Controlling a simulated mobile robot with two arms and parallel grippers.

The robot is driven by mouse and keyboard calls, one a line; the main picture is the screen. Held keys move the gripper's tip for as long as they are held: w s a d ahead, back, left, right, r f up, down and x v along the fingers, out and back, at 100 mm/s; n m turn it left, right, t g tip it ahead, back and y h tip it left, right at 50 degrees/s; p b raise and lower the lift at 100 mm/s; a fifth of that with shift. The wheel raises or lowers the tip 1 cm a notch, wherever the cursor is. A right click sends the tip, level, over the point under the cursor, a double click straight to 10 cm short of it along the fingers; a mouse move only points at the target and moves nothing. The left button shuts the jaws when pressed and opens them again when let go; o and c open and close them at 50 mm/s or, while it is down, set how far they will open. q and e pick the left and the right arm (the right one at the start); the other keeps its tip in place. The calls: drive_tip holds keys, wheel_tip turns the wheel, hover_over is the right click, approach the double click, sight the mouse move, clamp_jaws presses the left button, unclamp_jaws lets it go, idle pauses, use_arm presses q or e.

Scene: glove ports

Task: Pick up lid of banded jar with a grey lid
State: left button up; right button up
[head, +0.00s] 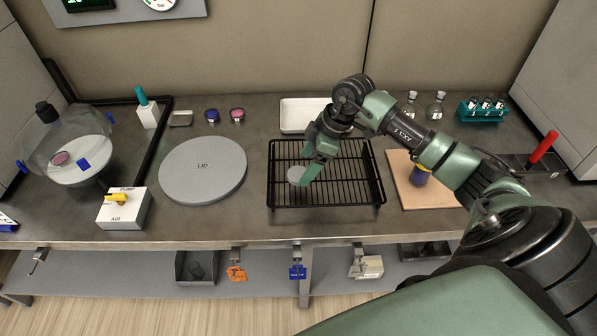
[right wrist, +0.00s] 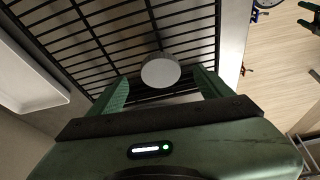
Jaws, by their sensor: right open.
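A round, pale grey lid (head: 296,174) is at the left part of the black wire rack (head: 372,190). It also shows in the right wrist view as a grey disc (right wrist: 160,71), in front of the gap between my right fingers. I cannot tell whether a jar body is under it. My right gripper (head: 310,172) is open, low over the rack, with a green finger close beside the lid. The open fingers also show in the right wrist view (right wrist: 161,80). A dark blue and yellow object (head: 419,177) stands on the wooden board, partly hidden by my right arm. My left gripper is out of view.
A white tray (head: 300,115) lies behind the rack. Flasks (head: 408,105) and a teal tube rack (head: 482,110) stand at the back right. Bare bench separates the LID disc and rack.

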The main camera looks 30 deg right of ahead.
sight(298, 175)
drive_tip(key=shift+x, duration=1.5)
drive_tip(key=shift+r, duration=0.1)
drive_tip(key=c, duration=1.4)
drive_tip(key=shift+r, duration=0.1)
